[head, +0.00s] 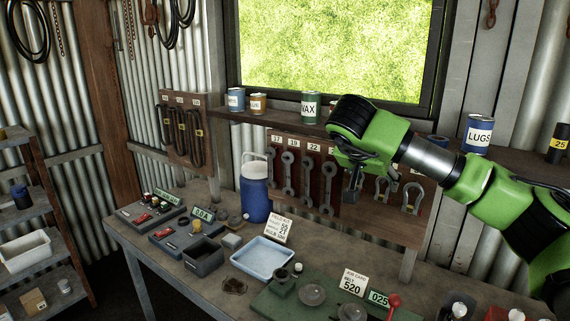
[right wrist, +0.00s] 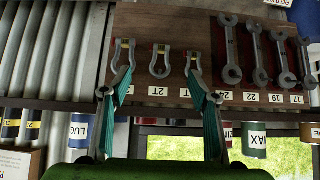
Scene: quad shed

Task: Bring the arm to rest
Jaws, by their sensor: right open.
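My right arm comes in from the right in the head view, green with black joints. Its gripper (head: 352,188) hangs in front of the tool board, above the workbench (head: 217,290), and looks small and partly hidden by the wrist. In the right wrist view the two fingers of the right gripper (right wrist: 160,85) stand wide apart with nothing between them. Behind them are shackles (right wrist: 160,60) on the board, with no contact that I can make out. My left gripper is not in view.
A blue jug (head: 255,190), a light blue tray (head: 262,259) and a green board with a red-knobbed lever (head: 393,302) stand on the bench. Wrenches (head: 287,172) hang on the board. Cans, such as the LUGS can (head: 478,135), line the shelf.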

